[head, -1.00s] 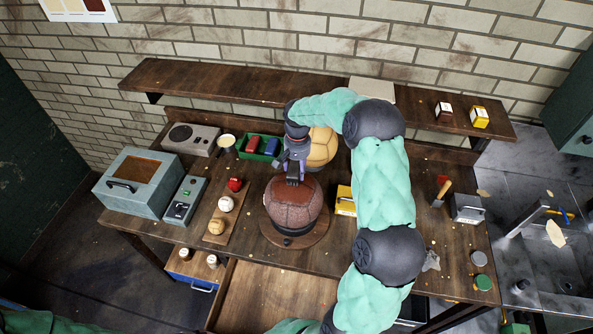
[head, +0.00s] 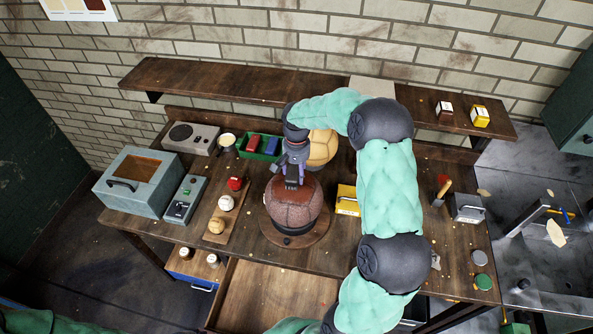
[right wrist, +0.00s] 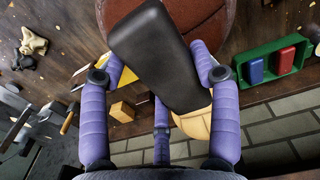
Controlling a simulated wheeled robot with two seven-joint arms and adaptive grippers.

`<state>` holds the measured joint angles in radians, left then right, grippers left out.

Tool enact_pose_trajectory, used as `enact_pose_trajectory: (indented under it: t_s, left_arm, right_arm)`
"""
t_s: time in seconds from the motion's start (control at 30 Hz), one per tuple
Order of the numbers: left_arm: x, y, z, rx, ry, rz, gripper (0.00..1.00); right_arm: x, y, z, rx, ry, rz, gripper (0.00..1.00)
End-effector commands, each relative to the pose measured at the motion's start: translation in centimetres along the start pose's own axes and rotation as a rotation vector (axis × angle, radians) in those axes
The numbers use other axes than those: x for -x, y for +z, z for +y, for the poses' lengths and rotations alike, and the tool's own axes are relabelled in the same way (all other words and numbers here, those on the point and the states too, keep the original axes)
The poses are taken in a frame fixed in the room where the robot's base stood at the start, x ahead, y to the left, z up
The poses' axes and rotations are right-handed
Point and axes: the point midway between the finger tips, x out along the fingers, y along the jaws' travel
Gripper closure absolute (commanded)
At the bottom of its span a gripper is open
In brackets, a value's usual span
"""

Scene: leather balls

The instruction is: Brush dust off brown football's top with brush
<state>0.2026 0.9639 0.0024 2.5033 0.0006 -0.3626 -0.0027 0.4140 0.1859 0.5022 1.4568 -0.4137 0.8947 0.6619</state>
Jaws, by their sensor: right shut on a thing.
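The brown football (head: 292,207) sits on a round wooden stand (head: 318,232) near the middle of the workbench; it also shows at the top of the right wrist view (right wrist: 205,22). My right gripper (head: 293,172) is over the ball's top, pointing down. It is shut on the brush, whose dark block (right wrist: 155,55) lies between the fingers in the right wrist view. The brush is at or very near the ball's top; contact and bristles cannot be made out. The left gripper is not in view.
A tan ball (head: 322,148) stands behind the gripper, and a green tray (head: 243,153) lies to its left. A small board (head: 222,236) with several small balls lies left of the stand. A yellow box (head: 346,200) is close on the right.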

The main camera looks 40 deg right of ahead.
Motion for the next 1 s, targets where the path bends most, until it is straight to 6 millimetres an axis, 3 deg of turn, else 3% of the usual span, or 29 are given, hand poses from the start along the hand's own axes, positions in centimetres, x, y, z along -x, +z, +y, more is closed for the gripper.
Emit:
enact_pose_trajectory:
  t_s: [0.8,1.0]
  left_arm:
    - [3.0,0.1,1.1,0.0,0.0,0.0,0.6]
    - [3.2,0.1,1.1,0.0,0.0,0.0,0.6]
  right_arm:
    - [5.9,-0.1,-0.1,0.0,-0.002,0.002,0.64]
    - [6.3,0.0,0.0,0.0,-0.001,0.001,0.64]
